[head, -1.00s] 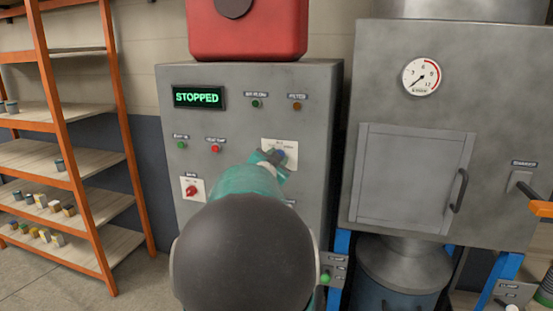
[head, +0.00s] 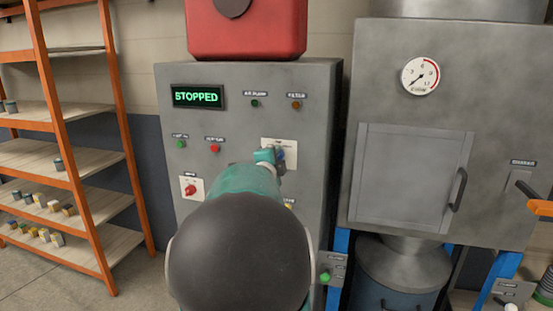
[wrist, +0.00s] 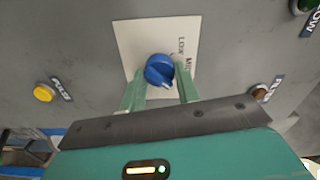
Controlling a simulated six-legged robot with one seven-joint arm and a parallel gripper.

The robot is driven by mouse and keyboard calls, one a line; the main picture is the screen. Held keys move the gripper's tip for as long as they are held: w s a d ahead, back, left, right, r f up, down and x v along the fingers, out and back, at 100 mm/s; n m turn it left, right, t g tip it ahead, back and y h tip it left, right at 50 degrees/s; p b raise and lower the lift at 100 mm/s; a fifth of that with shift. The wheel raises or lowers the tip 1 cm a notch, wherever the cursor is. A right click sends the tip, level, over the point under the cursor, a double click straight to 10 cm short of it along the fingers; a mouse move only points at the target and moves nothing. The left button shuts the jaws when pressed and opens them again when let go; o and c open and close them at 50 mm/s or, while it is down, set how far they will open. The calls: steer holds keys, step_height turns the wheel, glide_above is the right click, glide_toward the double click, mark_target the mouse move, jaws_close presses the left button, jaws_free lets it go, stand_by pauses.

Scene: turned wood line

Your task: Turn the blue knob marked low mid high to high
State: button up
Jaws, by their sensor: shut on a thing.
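The blue knob (wrist: 159,70) sits on a white plate (wrist: 127,38) with lettering; "LOW" and part of "MID" are readable in the wrist view, the rest is hidden or blurred. My gripper (wrist: 161,78) has its two green fingers on either side of the knob, closed against it. In the head view the knob (head: 281,152) is partly hidden behind my gripper (head: 270,157), and the white plate (head: 290,146) shows around it. I cannot tell for certain which mark the knob points at.
The grey cabinet also carries a display (head: 198,97) reading STOPPED, a red button (head: 215,148), a green button (head: 181,144) and a red switch (head: 190,189). A yellow button (wrist: 44,93) is near the knob. A grey machine with a door (head: 410,178) stands at right, shelves (head: 70,150) at left.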

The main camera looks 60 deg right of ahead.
steer(key=shift+f+m, duration=0.1)
steer(key=shift+m, duration=0.4)
steer(key=o, duration=1)
steer(key=shift+a, duration=0.2)
steer(key=a, duration=0.4)
steer(key=s+a, duration=0.1)
steer(key=a, duration=0.4)
steer(key=s+a, duration=0.1)
steer(key=a, duration=0.3)
steer(key=shift+a, duration=0.2)
